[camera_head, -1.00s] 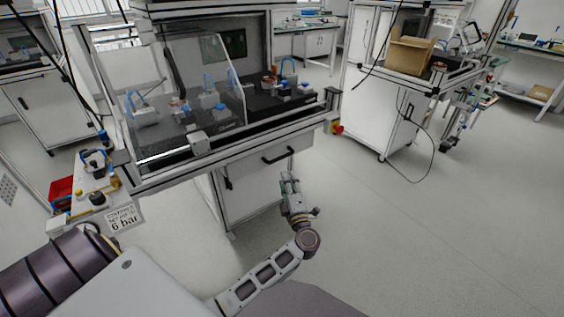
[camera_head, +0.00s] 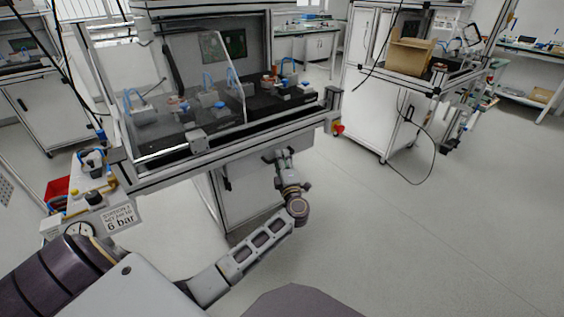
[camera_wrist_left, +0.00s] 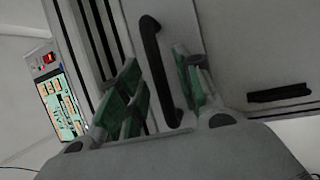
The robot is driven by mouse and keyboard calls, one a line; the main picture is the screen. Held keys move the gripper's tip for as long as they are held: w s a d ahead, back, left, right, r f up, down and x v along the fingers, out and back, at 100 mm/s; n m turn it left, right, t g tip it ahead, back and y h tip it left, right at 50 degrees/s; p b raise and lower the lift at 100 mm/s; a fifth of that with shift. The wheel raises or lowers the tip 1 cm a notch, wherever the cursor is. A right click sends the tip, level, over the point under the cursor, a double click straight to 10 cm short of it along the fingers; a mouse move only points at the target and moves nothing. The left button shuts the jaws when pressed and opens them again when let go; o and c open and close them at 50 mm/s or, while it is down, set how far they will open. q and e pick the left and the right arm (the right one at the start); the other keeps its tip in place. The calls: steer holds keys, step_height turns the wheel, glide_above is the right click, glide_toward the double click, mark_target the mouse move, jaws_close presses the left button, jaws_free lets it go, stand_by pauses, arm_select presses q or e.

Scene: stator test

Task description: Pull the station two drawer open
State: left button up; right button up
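The station's drawer (camera_head: 242,170) is a pale front panel under the worktop, and it looks closed. Its dark bar handle (camera_head: 266,157) is partly hidden by my left gripper (camera_head: 284,154), which is up at the drawer front. In the left wrist view the black handle (camera_wrist_left: 158,68) runs between the green fingers of my left gripper (camera_wrist_left: 163,80). The fingers are apart, with a gap visible around the handle; whether one touches it I cannot tell. My right gripper is in neither view.
The station worktop (camera_head: 235,140) overhangs the drawer and carries fixtures behind a clear guard. A red knob (camera_head: 339,128) sticks out at its right corner. Another cabinet (camera_head: 372,115) with a loose cable stands at the right. The floor (camera_head: 400,240) in front is clear.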

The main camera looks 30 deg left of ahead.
arm_select(q)
steer(key=shift+c, duration=0.4)
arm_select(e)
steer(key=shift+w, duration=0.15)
arm_select(q)
jaws_close()
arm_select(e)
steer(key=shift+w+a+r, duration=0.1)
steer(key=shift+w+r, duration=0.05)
